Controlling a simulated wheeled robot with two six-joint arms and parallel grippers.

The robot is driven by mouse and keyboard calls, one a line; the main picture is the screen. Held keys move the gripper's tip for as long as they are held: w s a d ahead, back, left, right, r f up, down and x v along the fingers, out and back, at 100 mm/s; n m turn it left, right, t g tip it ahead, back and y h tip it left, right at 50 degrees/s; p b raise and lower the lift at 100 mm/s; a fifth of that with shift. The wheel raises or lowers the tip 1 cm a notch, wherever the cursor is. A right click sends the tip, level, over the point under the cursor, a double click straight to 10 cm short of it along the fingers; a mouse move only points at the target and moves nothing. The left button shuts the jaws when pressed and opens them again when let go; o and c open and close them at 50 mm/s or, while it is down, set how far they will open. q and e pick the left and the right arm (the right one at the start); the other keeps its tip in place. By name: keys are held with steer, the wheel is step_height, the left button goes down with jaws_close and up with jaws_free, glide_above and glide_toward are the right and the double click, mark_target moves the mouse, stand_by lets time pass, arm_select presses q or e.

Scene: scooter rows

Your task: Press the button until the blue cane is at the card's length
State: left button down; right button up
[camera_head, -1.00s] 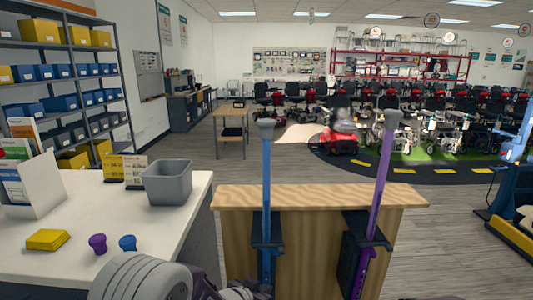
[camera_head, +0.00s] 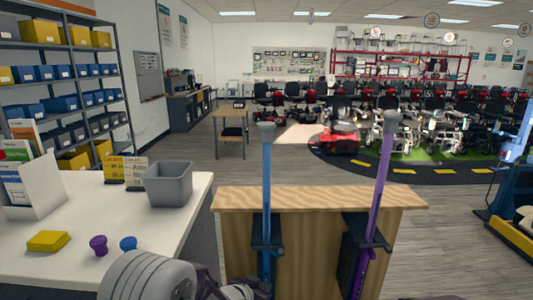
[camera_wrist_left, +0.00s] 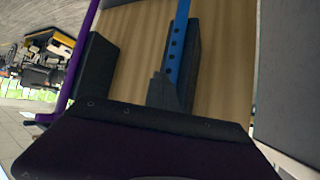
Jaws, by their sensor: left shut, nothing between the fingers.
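The blue cane (camera_head: 266,180) stands upright in a dark holder on the front of a wooden counter, with a grey handle on top. Its lower shaft, with a row of holes, shows in the left wrist view (camera_wrist_left: 178,45). My left gripper (camera_head: 250,289) is shut and empty, low by the blue cane's lower shaft; I cannot tell whether it touches. In the left wrist view its dark body crosses the bottom. A yellow card (camera_head: 113,168) and a pale card (camera_head: 136,172) stand on the white table; their print is too small to read. I see no button clearly. My right gripper is not in view.
A purple cane (camera_head: 378,185) leans slightly in its own holder to the right. The white table (camera_head: 165,222) holds a grey bin (camera_head: 168,184), a yellow block (camera_head: 48,241), a purple knob (camera_head: 98,245) and a blue knob (camera_head: 128,244). The wooden counter (camera_head: 320,197) is bare on top.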

arm_select(q)
steer(key=shift+w+r, duration=0.3)
steer(key=shift+w, duration=0.15)
stand_by(0.6)
steer(key=shift+s+f, duration=0.2)
steer(key=shift+s, duration=0.6)
steer(key=s+b, duration=0.2)
steer(key=s, duration=0.4)
steer(key=shift+f, duration=0.1)
stand_by(0.6)
